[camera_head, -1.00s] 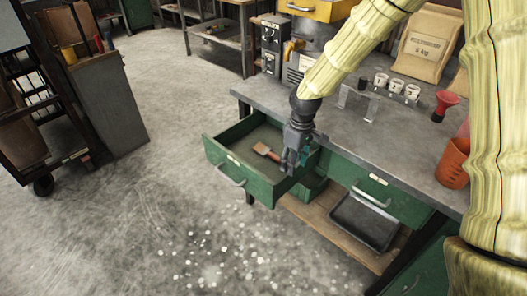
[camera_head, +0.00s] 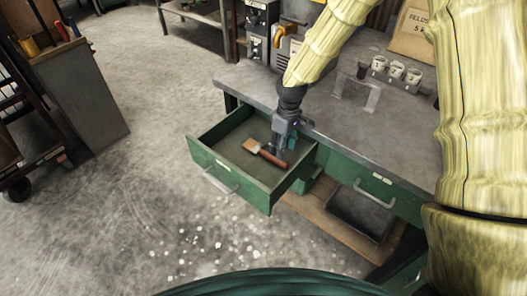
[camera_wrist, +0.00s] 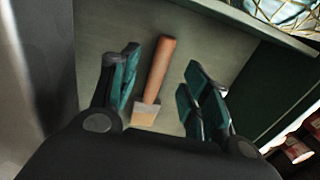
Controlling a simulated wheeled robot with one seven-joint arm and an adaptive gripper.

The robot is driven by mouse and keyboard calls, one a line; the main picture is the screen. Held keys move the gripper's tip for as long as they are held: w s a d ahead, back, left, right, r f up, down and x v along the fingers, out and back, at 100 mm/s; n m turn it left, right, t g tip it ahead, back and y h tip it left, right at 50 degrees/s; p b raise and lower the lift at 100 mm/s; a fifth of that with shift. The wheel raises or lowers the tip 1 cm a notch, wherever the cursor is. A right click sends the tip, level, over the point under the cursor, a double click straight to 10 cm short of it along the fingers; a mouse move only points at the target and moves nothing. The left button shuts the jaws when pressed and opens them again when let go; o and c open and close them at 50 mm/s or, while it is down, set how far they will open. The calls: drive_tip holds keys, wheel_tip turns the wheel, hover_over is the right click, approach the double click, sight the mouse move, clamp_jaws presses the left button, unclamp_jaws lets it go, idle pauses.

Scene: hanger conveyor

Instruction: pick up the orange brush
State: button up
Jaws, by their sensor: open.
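The orange brush (camera_head: 264,153) lies in the open green drawer (camera_head: 231,182), its pale bristle end toward the left and its orange-brown handle toward the right. My gripper (camera_head: 278,150) is over the drawer, near the handle. In the wrist view the brush (camera_wrist: 158,72) lies on the drawer floor between the two open fingers of my gripper (camera_wrist: 160,88), handle away from me and bristles closer. The fingers appear apart from the brush on both sides.
The drawer walls stand close around my gripper. A black tray (camera_head: 361,213) sits on the wooden lower shelf. The floor left of the drawer is clear.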

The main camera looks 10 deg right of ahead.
sight(266, 154)
drive_tip(key=shift+w+a+f, duration=0.1)
drive_tip(key=shift+f, duration=0.4)
drive_tip(key=shift+s+f, duration=0.15)
drive_tip(key=shift+s, duration=0.05)
drive_tip(key=shift+s+f, duration=0.1)
drive_tip(key=shift+f, duration=0.2)
drive_tip(key=shift+a+f+p, duration=0.15)
drive_tip(key=shift+f+p, duration=0.1)
drive_tip(key=shift+f, duration=0.85)
drive_tip(key=shift+a+f+p, duration=0.1)
drive_tip(key=shift+f+p, duration=0.1)
drive_tip(key=shift+f, duration=0.85)
clamp_jaws()
